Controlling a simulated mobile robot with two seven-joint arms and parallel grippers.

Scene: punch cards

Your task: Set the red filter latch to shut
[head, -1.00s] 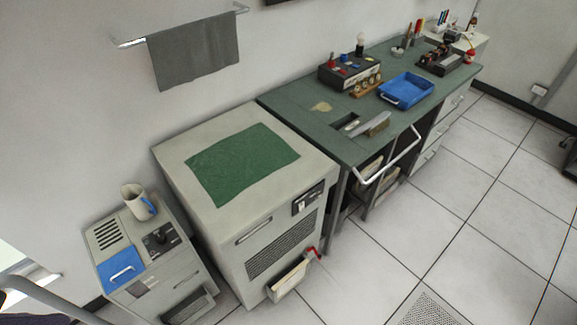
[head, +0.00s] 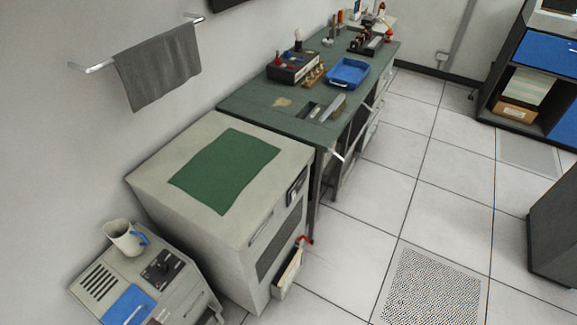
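The red filter latch (head: 304,239) is a small red lever low on the front of the grey-white cabinet (head: 150,180). It sits at the upper right corner of a cream filter panel or tray (head: 288,272) that juts out from the cabinet front. The latch is small and seen at a slant, so I cannot tell its exact setting. Neither of my grippers shows in the head view.
A green cloth (head: 225,170) lies on the cabinet top. A smaller unit with a mug (head: 122,238) stands at the lower left. A green workbench (head: 250,98) with a blue tray (head: 348,73) adjoins the cabinet. Tiled floor (head: 360,235) is open to the right.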

